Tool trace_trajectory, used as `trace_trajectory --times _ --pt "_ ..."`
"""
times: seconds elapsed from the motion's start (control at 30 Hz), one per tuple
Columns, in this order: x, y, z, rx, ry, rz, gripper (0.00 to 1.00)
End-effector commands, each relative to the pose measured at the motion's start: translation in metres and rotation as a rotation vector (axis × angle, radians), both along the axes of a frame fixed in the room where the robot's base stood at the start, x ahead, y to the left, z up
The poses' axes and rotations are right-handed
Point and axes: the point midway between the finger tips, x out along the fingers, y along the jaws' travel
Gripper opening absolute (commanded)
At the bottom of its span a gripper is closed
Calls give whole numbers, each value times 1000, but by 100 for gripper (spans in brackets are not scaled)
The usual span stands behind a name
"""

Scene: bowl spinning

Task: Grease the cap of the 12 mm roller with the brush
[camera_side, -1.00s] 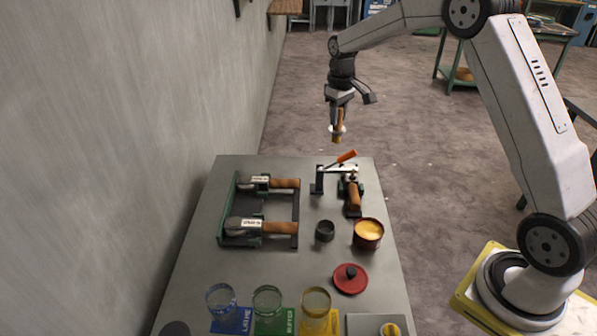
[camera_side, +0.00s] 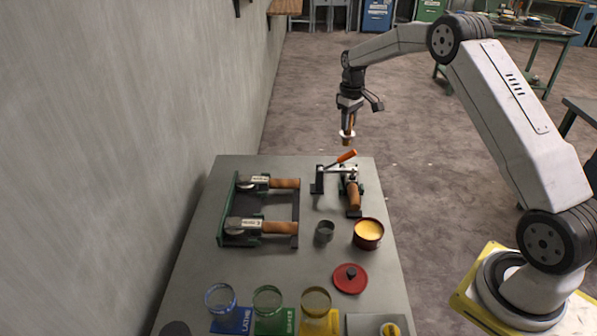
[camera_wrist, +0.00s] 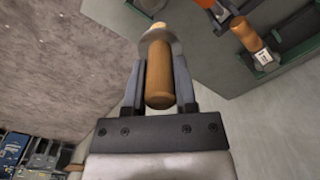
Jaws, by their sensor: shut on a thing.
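My gripper (camera_side: 349,112) is shut on the brush (camera_side: 347,134), holding it bristles down in the air above the table's far edge. In the wrist view, the brush's wooden handle (camera_wrist: 160,78) sits between the fingers, with a pale collar beyond. Two labelled wooden-handled rollers, the back one (camera_side: 284,183) and front one (camera_side: 278,228), lie in a green rack. A third wooden-handled piece (camera_side: 354,196) sits in a stand by an orange-handled clamp (camera_side: 346,157). The labels are too small to tell which is 12 mm. A brown pot of yellow grease (camera_side: 368,231) stands uncovered.
A grey cup (camera_side: 325,231) stands left of the pot. A red lid (camera_side: 351,280) lies nearer the camera. Several glass jars stand on coloured mats along the front, including a blue mat (camera_side: 231,322). A wall borders the table's left.

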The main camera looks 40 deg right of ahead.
Motion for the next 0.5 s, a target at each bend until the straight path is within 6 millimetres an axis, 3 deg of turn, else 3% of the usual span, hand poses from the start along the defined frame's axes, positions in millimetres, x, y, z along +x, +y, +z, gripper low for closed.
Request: trace_trajectory --times 0.23,0.5 --pt "0 0 -6 0 1 0 0" --pt "0 0 -28 1 2 0 0"
